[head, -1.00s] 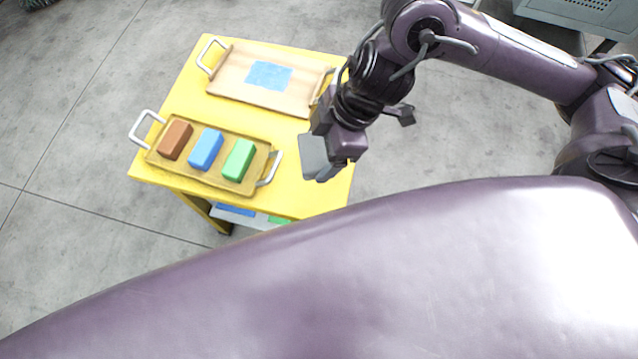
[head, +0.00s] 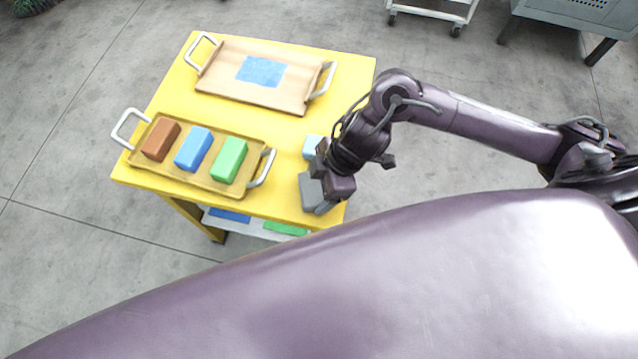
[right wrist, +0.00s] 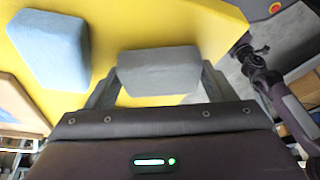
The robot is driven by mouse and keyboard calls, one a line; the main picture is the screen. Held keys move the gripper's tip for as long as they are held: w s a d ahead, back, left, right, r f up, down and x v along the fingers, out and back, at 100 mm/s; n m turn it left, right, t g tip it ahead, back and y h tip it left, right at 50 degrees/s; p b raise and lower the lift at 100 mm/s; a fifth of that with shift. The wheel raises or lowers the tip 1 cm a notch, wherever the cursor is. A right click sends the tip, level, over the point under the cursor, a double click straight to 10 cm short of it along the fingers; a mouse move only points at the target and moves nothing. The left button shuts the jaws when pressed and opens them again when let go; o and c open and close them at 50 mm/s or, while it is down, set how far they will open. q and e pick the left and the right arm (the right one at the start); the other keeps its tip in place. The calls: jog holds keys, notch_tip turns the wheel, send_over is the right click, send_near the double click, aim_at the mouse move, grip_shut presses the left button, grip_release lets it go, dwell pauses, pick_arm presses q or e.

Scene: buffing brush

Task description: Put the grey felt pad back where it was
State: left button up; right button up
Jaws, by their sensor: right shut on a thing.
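The grey felt pad (head: 311,190) is a small grey block at the near right corner of the yellow table. My right gripper (head: 324,197) is shut on it, with the fingers at its two ends. In the right wrist view the pad (right wrist: 158,72) sits between the fingertips of my right gripper (right wrist: 158,82), over the yellow top. I cannot tell whether the pad touches the table. A light blue block (head: 312,147) stands just beyond it, partly hidden by the gripper; it also shows in the right wrist view (right wrist: 50,50). My left gripper is not seen.
The yellow table (head: 180,90) bears a tray (head: 140,160) with brown (head: 161,139), blue (head: 194,149) and green (head: 229,159) blocks. A wooden tray (head: 225,75) with a blue patch (head: 261,71) lies at the back. A lower shelf (head: 255,226) shows below.

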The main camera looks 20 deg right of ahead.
jog(key=shift+f, duration=0.15)
jog(key=o, duration=0.9)
jog(key=shift+d+r, duration=0.1)
jog(key=shift+r, duration=0.35)
jog(key=p+v, duration=0.2)
jog(key=v, duration=0.9)
jog(key=shift+d+r, duration=0.1)
jog(key=shift+r, duration=0.1)
